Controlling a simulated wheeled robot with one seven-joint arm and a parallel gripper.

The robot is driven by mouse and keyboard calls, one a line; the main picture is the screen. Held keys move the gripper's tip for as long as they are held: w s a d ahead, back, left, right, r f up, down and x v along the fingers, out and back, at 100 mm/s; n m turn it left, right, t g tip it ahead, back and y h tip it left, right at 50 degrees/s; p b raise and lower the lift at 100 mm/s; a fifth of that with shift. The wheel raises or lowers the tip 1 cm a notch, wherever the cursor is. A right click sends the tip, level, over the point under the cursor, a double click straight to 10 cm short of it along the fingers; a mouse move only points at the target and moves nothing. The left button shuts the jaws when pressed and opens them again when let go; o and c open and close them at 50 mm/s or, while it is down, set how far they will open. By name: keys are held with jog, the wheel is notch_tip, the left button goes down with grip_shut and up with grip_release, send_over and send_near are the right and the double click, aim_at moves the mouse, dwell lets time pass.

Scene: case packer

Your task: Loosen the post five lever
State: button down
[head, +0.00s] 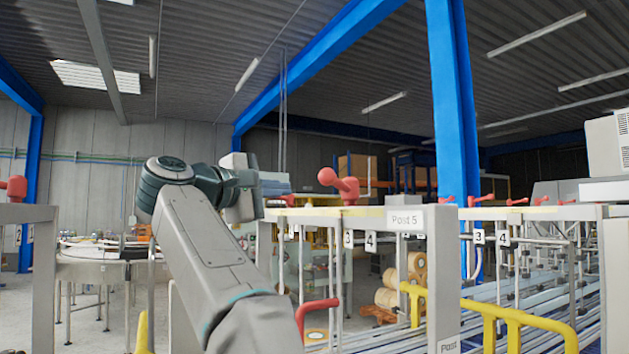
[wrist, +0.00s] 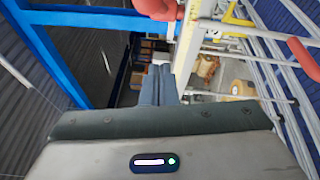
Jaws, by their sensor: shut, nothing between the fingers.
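The post five lever (head: 340,184) is red with a rounded knob. It stands on top of the cream frame beam, left of the "Post 5" label (head: 405,219). In the wrist view the red lever (wrist: 160,8) is cut off by the top edge, just beyond my fingertips. My gripper (wrist: 160,70) has its blue-grey fingers together with nothing between them. In the head view my wrist is left of the lever at about its height, apart from it, and the fingers are hard to make out there.
A lower red handle (head: 316,312) juts from the frame below the beam; a red part also shows at right in the wrist view (wrist: 303,58). A yellow rail (head: 500,315) and conveyor rails lie to the right. Another red lever (head: 15,188) tops the left post.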

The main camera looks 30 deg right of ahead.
aim_at(340, 188)
jog(key=s+d+r+p, duration=0.1)
jog(key=d, duration=0.6)
jog(key=shift+d+p, duration=0.25)
jog(key=shift+p, duration=0.1)
jog(key=shift+s, duration=0.1)
jog(key=shift+s+t+b, duration=0.1)
jog(key=shift+t+b, duration=0.2)
jog(key=shift+b, duration=0.15)
